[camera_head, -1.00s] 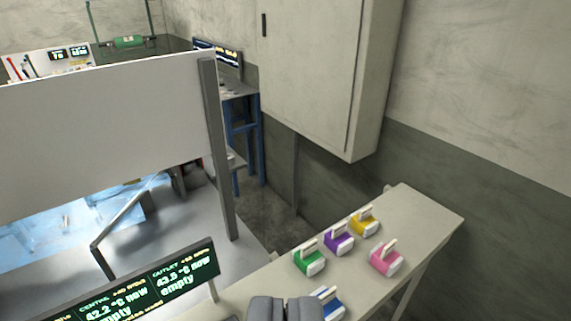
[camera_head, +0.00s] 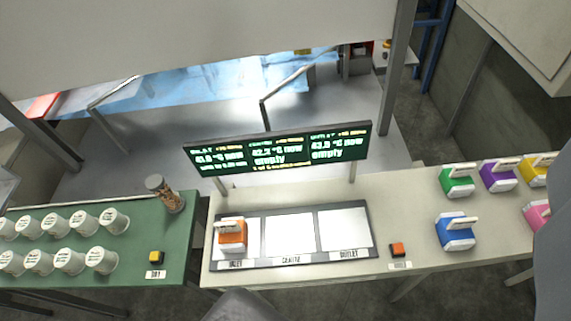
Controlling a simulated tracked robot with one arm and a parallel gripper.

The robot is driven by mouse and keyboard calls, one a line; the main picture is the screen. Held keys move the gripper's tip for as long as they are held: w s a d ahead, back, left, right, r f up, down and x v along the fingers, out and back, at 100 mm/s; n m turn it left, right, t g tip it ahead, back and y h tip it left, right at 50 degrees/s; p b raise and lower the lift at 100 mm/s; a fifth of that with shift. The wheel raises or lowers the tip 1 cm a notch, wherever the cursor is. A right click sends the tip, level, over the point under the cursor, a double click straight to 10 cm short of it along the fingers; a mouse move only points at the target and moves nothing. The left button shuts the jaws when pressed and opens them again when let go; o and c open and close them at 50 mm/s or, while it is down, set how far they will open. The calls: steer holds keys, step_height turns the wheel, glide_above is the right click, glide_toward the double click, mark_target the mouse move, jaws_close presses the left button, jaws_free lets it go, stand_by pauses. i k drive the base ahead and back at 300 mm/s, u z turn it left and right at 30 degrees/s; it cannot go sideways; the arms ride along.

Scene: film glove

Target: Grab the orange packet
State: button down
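The orange packet (camera_head: 232,235) is a small block with a white front and a pale tab on top. It stands upright in the left slot, labelled inlet, of a dark-framed tray (camera_head: 291,263) on the pale bench. The tray's centre and right slots are empty white panels. A dark grey piece, seemingly part of my gripper (camera_head: 242,305), shows at the bottom edge, below the tray and apart from the packet. Its fingertips cannot be made out. A large grey shape at the right edge is cut off.
A green screen (camera_head: 280,148) stands behind the tray. Blue (camera_head: 455,232), green (camera_head: 457,181), purple (camera_head: 498,176), yellow and pink packets stand at right. An orange button (camera_head: 397,250) is right of the tray. A green bench (camera_head: 130,235) at left holds several white cups and a jar (camera_head: 166,194).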

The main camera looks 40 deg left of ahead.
mark_target(233, 231)
steer(key=z, duration=1.65)
steer(key=k, duration=2.35)
steer(key=u, duration=1.35)
